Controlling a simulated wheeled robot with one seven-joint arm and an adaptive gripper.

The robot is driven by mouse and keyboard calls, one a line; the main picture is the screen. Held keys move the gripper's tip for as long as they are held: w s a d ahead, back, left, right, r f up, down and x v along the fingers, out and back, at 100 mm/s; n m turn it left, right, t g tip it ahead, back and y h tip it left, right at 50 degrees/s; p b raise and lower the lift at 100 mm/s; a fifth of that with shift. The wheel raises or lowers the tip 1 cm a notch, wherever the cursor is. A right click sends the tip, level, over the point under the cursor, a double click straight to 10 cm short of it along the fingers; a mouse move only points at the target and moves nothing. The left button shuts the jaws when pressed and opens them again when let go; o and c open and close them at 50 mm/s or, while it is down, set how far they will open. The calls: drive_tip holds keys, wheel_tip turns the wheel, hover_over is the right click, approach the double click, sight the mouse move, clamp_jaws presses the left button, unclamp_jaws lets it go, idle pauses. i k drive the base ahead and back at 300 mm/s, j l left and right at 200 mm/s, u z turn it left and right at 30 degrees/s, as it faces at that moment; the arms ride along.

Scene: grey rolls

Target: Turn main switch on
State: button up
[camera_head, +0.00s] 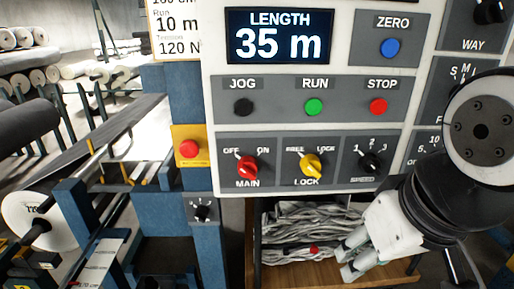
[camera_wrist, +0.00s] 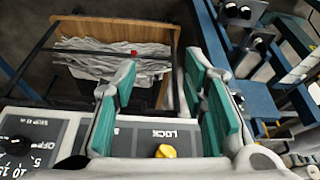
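The main switch (camera_head: 247,167) is a red knob on the lower row of the control panel, between the labels OFF and ON. Its pointer is tilted up and left, towards OFF. My gripper (camera_head: 343,262) is below and to the right of it, under the panel's lower edge, apart from the switch. In the wrist view my gripper (camera_wrist: 160,62) has its two fingers wide apart with nothing between them. The main switch is not visible in the wrist view.
The yellow lock knob (camera_head: 312,167) is right of the main switch and also shows in the wrist view (camera_wrist: 165,151). The black speed knob (camera_head: 372,163) is further right. A red button (camera_head: 189,148) sits left of the panel. A wooden crate (camera_head: 385,275) with grey material stands below.

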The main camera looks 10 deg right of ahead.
sight(247, 165)
drive_tip(key=k+l+z, duration=0.35)
drive_tip(key=k, duration=0.15)
drive_tip(key=k+l+z, duration=0.3)
drive_tip(key=k, duration=0.2)
